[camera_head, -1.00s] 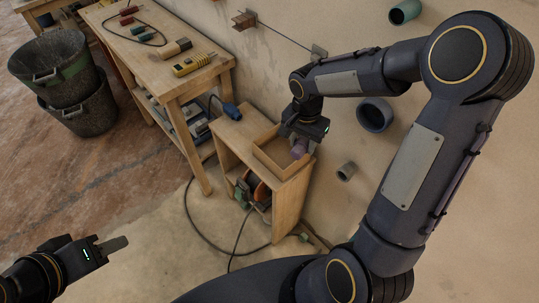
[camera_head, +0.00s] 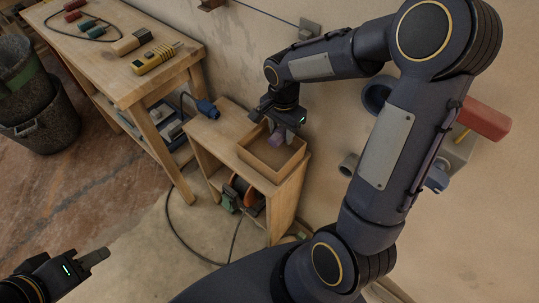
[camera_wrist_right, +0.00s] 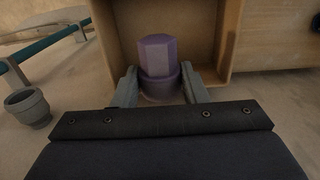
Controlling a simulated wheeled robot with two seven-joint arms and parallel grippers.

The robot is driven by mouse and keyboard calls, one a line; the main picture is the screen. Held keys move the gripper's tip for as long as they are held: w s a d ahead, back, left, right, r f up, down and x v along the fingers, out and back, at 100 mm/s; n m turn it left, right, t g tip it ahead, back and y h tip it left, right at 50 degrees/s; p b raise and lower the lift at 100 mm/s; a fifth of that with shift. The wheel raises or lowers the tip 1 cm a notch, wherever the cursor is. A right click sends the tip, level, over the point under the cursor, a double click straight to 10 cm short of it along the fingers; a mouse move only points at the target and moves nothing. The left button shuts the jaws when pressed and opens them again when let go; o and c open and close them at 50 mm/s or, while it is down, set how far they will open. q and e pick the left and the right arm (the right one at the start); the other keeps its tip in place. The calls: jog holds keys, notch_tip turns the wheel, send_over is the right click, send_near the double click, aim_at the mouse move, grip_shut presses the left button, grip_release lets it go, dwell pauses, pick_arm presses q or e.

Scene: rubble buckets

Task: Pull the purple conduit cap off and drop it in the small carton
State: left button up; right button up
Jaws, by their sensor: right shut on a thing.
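The purple conduit cap (camera_head: 276,140) is held between the fingers of my right gripper (camera_head: 284,134). In the right wrist view the cap (camera_wrist_right: 157,55) is a faceted purple piece with a wider round collar, gripped from both sides. The small carton (camera_head: 268,172) is an open tan box on top of the wooden cabinet. The cap is over or within the carton's opening; its exact height above the carton floor is unclear. My left gripper (camera_head: 97,258) is low at the left, away from everything, and its finger gap cannot be made out.
The wooden cabinet (camera_head: 287,207) stands against the wall, with a cable reel (camera_head: 240,190) inside. A blue plug (camera_head: 207,108) lies on its top. A workbench (camera_head: 113,75) with a yellow meter (camera_head: 156,57) stands at left. Pipe stubs project from the wall.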

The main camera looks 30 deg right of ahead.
jog(key=shift+f, duration=0.5)
jog(key=shift+r, duration=0.1)
jog(key=o, duration=1.2)
notch_tip(320, 180, up, 8)
jog(key=shift+f+p, duration=0.1)
jog(key=shift+p, duration=0.7)
